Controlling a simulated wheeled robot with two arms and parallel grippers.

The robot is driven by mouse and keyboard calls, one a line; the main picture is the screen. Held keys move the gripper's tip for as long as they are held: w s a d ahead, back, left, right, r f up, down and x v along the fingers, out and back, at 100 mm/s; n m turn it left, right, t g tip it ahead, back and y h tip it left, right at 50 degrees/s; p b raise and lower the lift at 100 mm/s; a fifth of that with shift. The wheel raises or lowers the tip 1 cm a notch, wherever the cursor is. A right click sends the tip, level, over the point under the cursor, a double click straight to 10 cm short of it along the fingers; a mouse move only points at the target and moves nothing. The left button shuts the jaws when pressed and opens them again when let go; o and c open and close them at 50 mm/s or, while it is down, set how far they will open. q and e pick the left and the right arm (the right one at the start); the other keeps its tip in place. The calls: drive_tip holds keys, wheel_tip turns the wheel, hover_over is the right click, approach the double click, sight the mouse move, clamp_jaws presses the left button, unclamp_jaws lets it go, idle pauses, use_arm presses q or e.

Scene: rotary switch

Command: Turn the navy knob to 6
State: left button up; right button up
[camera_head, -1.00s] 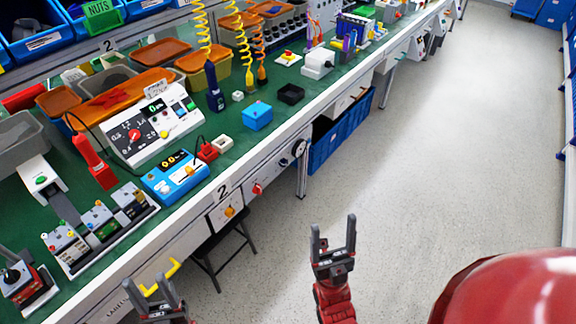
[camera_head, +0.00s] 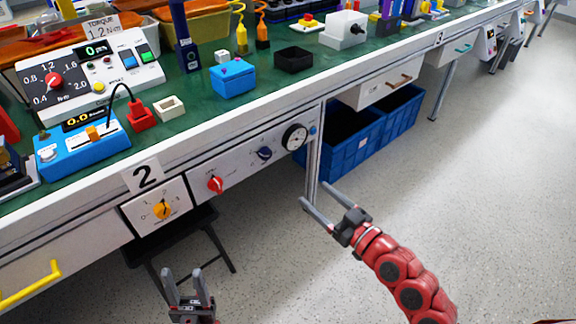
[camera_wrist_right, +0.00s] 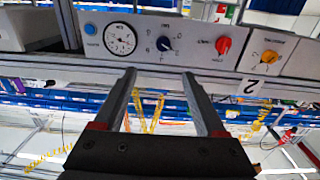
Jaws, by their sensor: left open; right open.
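The navy knob (camera_head: 264,153) is on the grey panel under the bench edge, between the red knob and the round gauge. In the right wrist view the navy knob (camera_wrist_right: 164,44) shows upside down with small marks around it, too small to read. My right gripper (camera_head: 318,194) is open and empty, below and to the right of the panel, apart from it. In its wrist view the open fingers (camera_wrist_right: 158,76) point toward the panel, with the navy knob beyond and between them. My left gripper (camera_head: 183,275) is open and empty, low in front of the yellow knob's plate.
On the same front are a red knob (camera_head: 215,184), a yellow knob (camera_head: 161,209), a gauge (camera_head: 294,137) and a small blue button (camera_head: 312,130). A bench leg (camera_head: 312,165) stands right of the panel. Blue crates (camera_head: 352,150) and a black stool (camera_head: 190,240) sit below.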

drive_tip(key=p, duration=0.2)
approach(268, 156)
drive_tip(key=x, duration=0.8)
drive_tip(key=shift+w+a+f+b, duration=0.1)
drive_tip(key=shift+w+b, duration=0.1)
drive_tip(key=shift+b, duration=0.1)
clamp_jaws()
